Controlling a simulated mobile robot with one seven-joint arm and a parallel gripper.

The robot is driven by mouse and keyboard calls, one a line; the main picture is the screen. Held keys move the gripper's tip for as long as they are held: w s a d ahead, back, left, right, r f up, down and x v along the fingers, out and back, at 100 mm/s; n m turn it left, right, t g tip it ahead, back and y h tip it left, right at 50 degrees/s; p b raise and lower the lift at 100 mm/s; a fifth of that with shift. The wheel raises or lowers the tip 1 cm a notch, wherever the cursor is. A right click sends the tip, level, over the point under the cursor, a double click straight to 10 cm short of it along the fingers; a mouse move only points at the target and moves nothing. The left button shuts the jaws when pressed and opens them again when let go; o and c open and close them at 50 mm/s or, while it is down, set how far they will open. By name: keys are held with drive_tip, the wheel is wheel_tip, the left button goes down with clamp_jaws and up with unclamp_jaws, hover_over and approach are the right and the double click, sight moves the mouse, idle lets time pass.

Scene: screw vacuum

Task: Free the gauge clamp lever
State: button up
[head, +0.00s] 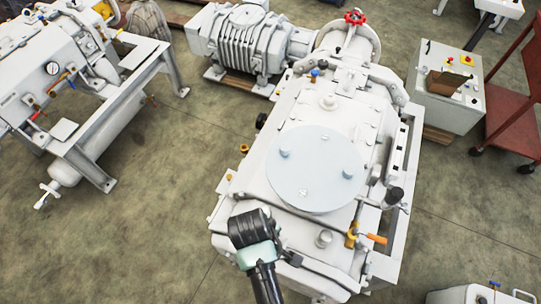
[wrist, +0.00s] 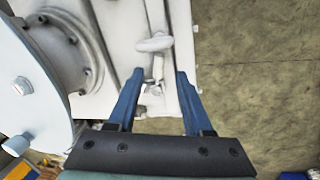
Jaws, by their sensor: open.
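My gripper (wrist: 157,76) is open in the wrist view, its two blue fingers apart with nothing held between them. A small metal clamp-like fitting (wrist: 152,90) shows between the fingertips; I cannot tell for certain that it is the gauge clamp lever. A pale oval handle (wrist: 155,44) stands just beyond the fingertips. In the head view my arm reaches in from the bottom over the near left corner of the white vacuum machine (head: 250,195). The fingers are hidden there, and I cannot make out the clamp lever.
A round pale lid (head: 300,175) covers the machine's top; a round plate with bolts (wrist: 30,90) stands left of my gripper in the wrist view.

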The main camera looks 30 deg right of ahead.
drive_tip(key=shift+w+d+f, duration=0.15)
drive_tip(key=shift+d+f, duration=0.05)
drive_tip(key=shift+f, duration=0.9)
drive_tip(key=shift+w+d+f, duration=0.15)
drive_tip(key=shift+d+f, duration=0.05)
drive_tip(key=shift+f, duration=0.85)
clamp_jaws()
